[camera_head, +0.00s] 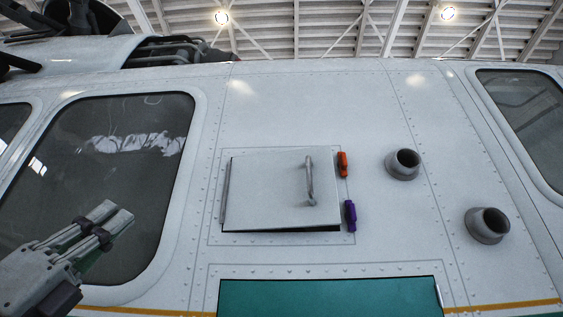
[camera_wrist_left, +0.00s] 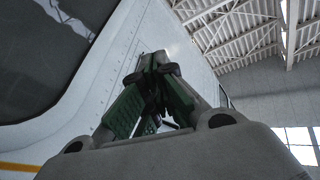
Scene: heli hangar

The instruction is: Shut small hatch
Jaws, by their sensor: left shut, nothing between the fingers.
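The small hatch (camera_head: 268,190) is a white panel on the helicopter's side in the head view, hinged at its left edge. It looks nearly closed, with a dark gap along its lower edge. A grey handle (camera_head: 309,182) stands near its right side. An orange latch (camera_head: 343,164) and a purple latch (camera_head: 350,215) sit just right of the panel. My left gripper (camera_head: 119,219) is at the lower left, in front of the window and apart from the hatch. Its fingers are together and empty; they also show in the left wrist view (camera_wrist_left: 158,64). My right gripper is not in view.
Two round grey pipe stubs (camera_head: 403,164) (camera_head: 487,225) stick out right of the hatch. A dark window (camera_head: 125,130) lies to the left. A green panel (camera_head: 328,300) lies below. The white skin around the hatch is otherwise clear.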

